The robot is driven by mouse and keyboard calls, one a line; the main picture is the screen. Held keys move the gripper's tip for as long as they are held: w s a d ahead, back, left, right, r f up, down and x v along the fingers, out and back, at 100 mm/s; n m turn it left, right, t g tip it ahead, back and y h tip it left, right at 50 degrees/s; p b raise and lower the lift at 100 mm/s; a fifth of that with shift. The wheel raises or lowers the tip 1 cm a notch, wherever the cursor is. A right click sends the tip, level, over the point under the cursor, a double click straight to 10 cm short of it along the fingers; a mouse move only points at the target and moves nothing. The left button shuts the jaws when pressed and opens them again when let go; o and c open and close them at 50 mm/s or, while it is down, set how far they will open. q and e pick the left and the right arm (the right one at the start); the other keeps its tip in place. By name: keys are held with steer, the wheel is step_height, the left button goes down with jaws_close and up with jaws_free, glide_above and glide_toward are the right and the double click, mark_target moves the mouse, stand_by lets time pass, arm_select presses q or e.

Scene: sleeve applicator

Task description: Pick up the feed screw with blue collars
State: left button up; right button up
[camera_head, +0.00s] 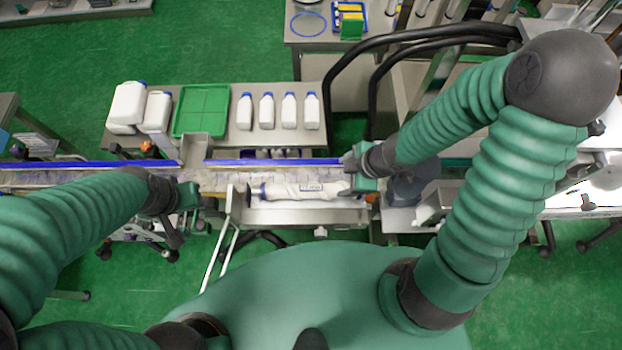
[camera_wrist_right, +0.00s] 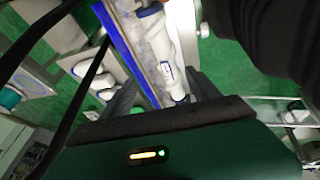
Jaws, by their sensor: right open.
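The feed screw (camera_head: 300,189) is a long white twisted piece with blue collars and a label. It lies lengthwise on a light metal ledge (camera_head: 310,217) beside the conveyor. My right gripper (camera_head: 352,184) is at the screw's right end, jaws open. In the right wrist view the screw (camera_wrist_right: 166,70) extends away between the two dark fingers of my right gripper (camera_wrist_right: 168,92), and its near blue collar shows close to them. Whether a finger touches it is not clear. My left gripper (camera_head: 190,212) is left of the screw and apart from it; its jaw opening is unclear.
A conveyor with a blue rail (camera_head: 270,162) runs just behind the screw. Behind it, a bench holds a green tray (camera_head: 201,110), several white bottles (camera_head: 267,111) and larger white jugs (camera_head: 128,104). Black hoses (camera_head: 372,85) curve at the back right.

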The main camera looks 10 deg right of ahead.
steer(key=n+b, duration=0.1)
steer(key=b, duration=0.5)
glide_toward(317, 189)
steer(key=shift+d+f+y, duration=0.4)
steer(key=shift+d+f, duration=0.05)
steer(key=shift+f, duration=0.05)
steer(key=b+x, duration=0.2)
steer(key=x, duration=0.1)
steer(key=b+x, duration=0.1)
steer(key=x, duration=0.1)
steer(key=shift+w+a, duration=0.3)
steer(key=shift+w+a+f, duration=0.1)
steer(key=shift+a+f, duration=0.05)
steer(key=shift+f, duration=0.1)
steer(key=x, duration=0.1)
steer(key=b+x, duration=0.1)
steer(key=x, duration=0.1)
steer(key=b+x, duration=0.1)
steer(key=shift+s+f, duration=0.25)
steer(key=shift+f, duration=0.1)
steer(key=shift+w+f, duration=0.1)
steer(key=shift+w, duration=0.1)
steer(key=shift+s+a, duration=0.1)
steer(key=shift+a, duration=0.05)
steer(key=c, duration=0.8)
jaws_close()
